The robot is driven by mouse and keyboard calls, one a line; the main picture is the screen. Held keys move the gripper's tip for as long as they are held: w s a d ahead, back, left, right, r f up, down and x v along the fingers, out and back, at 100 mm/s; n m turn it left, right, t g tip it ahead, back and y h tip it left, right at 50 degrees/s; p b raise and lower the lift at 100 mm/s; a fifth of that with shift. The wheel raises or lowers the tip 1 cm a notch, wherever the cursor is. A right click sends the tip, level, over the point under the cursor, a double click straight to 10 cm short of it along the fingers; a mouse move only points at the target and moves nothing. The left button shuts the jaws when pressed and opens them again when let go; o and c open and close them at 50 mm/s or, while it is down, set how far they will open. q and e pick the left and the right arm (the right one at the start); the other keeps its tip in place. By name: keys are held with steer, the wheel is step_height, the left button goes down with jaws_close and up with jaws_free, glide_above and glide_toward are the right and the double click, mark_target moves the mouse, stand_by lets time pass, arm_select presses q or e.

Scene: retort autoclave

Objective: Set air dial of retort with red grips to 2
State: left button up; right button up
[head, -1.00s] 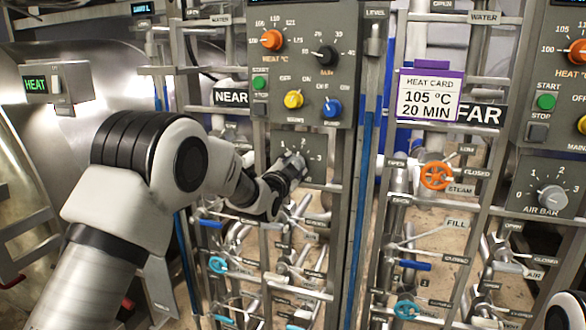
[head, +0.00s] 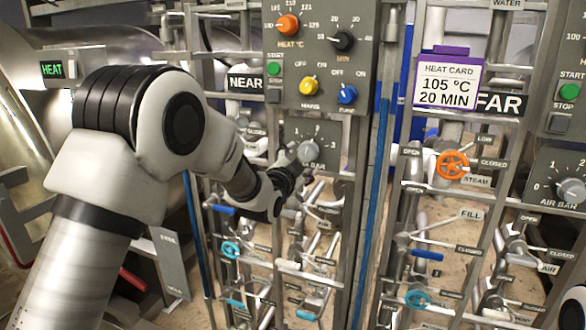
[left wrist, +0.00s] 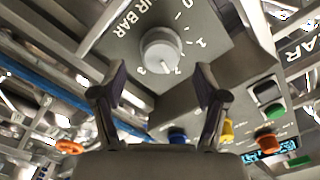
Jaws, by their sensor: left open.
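The grey air dial (head: 311,152) sits on the panel under the NEAR label, with numbers around it and AIR BAR below. In the left wrist view the dial (left wrist: 160,50) is upside down, with 0 to 3 around its rim; I cannot tell its exact setting. My left gripper (head: 291,184) is just below and left of the dial, apart from it. In the left wrist view the gripper (left wrist: 160,76) is open and empty, its fingers spread wide on either side below the dial. My right gripper is not in view.
Above the dial are orange (head: 288,25), black (head: 344,41), yellow (head: 309,86) and blue (head: 347,94) knobs. Pipes and valve handles crowd below. A second air dial (head: 570,191) is at the far right, beyond the FAR label. A red part (head: 132,278) shows at the lower left.

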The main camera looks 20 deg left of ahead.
arm_select(q)
steer(key=s, duration=0.6)
steer(key=shift+s, duration=0.3)
steer(key=shift+a, duration=0.1)
step_height(320, 180, down, 18)
steer(key=s+g, duration=0.2)
steer(key=g, duration=0.1)
steer(key=s+f+n+g, duration=0.1)
steer(key=s+f+g, duration=0.2)
steer(key=s+f, duration=0.45)
steer(key=s+f+n+g, duration=0.1)
steer(key=s+f+g, duration=0.3)
steer(key=f, duration=0.7)
steer(key=s+f+n+g, duration=0.2)
steer(key=s+f, duration=0.1)
steer(key=s, duration=0.7)
steer(key=s+f+n+g, duration=0.3)
steer(key=s+f, duration=0.1)
steer(key=s, duration=0.6)
steer(key=s+a+f+n+g, duration=0.1)
steer(key=s+f+n+g, duration=0.2)
steer(key=s, duration=0.7)
steer(key=shift+f+y+p, duration=0.3)
steer(key=shift+f+p, duration=0.05)
steer(key=shift+f, duration=0.05)
